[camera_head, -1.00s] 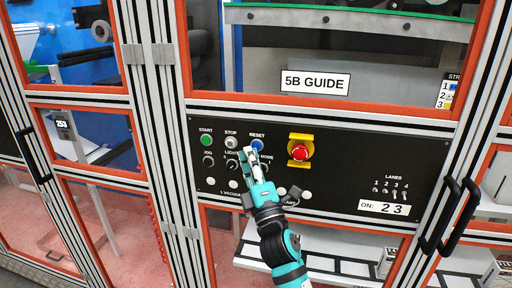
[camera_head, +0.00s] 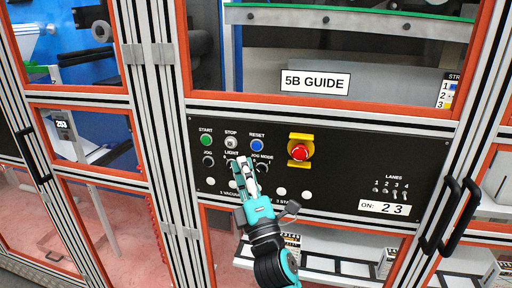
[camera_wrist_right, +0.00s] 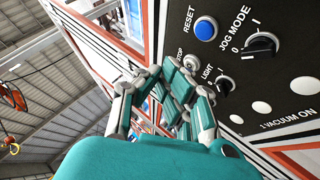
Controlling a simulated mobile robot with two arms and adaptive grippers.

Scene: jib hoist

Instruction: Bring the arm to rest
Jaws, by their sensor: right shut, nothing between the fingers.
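My right gripper (camera_head: 243,165) is in front of the black control panel (camera_head: 335,140) in the head view, over its left half near the LIGHT and JOG MODE knobs. Its fingers are shut with nothing between them, and they point up the picture. In the right wrist view the fingers (camera_wrist_right: 165,80) show beside the panel, near the LIGHT knob (camera_wrist_right: 224,84). Whether they touch the panel cannot be told. My right arm (camera_head: 268,250) comes up from the bottom. My left gripper is not in view.
The panel bears a green START button (camera_head: 206,140), a blue RESET button (camera_head: 257,145), a red emergency stop (camera_head: 300,151) and lane switches (camera_head: 391,192). Black door handles (camera_head: 450,215) stick out at the right. Orange-edged frames with clear panes surround the panel.

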